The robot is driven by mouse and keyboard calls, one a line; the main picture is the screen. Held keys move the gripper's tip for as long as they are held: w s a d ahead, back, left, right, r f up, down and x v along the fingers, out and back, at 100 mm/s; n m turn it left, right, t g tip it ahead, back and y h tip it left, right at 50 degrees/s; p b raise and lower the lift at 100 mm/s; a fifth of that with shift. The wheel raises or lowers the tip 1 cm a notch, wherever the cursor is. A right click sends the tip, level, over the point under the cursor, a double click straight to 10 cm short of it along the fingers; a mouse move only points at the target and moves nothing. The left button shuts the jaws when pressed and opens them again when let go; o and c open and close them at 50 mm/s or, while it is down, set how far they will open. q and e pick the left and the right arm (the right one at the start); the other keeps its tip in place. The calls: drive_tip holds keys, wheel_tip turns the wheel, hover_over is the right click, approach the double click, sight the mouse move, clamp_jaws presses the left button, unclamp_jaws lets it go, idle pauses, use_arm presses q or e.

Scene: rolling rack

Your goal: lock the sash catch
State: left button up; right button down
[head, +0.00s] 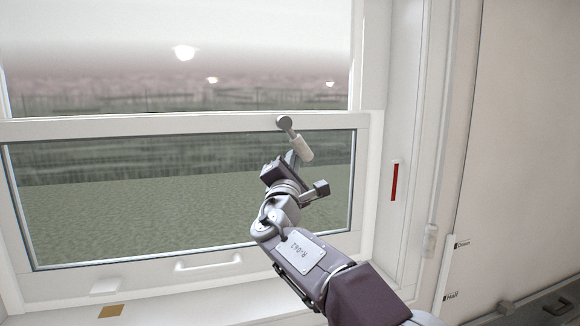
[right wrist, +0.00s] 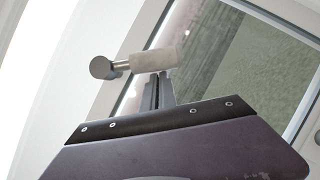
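The sash catch (head: 285,124) sits at the top rail of the lower window sash, near its right end. It has a round grey pivot and a pale cylindrical handle (head: 302,149) that points down and slightly right. In the right wrist view the catch's pivot (right wrist: 102,68) is at the left and its handle (right wrist: 155,60) runs to the right. My right gripper (head: 298,158) is at the handle's lower end; its fingers (right wrist: 158,88) look close together, with their tips just below the handle. I cannot tell whether they touch it. My left gripper is out of view.
The lower sash (head: 370,150) frames dark glass and has a pull handle (head: 208,263) on its bottom rail. A red strip (head: 394,182) is on the right jamb. A tan square (head: 111,311) lies on the sill.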

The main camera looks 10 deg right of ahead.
drive_tip(key=shift+d+n+t+y+b, duration=0.55)
drive_tip(key=shift+n+b, duration=0.45)
drive_tip(key=shift+b, duration=0.7)
drive_tip(key=shift+d+n+t+y+b, duration=0.3)
drive_tip(key=shift+d+n+b, duration=0.6)
drive_tip(key=shift+b, duration=0.75)
drive_tip(key=d+r+n+b, duration=0.1)
drive_tip(key=d+r+n+y, duration=0.1)
drive_tip(key=n, duration=0.1)
drive_tip(key=shift+w+r+t+b, duration=0.1)
drive_tip(key=shift+r+t+b, duration=0.2)
drive_tip(key=shift+t+b, duration=0.1)
drive_tip(key=shift+d+r+p, duration=0.3)
drive_tip(key=shift+d+r, duration=0.1)
drive_tip(key=shift+r, duration=0.25)
drive_tip(key=shift+d+r+p, duration=0.3)
drive_tip(key=shift+d+r, duration=0.05)
drive_tip(key=shift+r, duration=0.45)
drive_tip(key=b, duration=1.2)
approach(311, 153)
drive_tip(key=d, duration=0.2)
drive_tip(key=w+d+f, duration=0.1)
drive_tip(key=shift+d, duration=0.35)
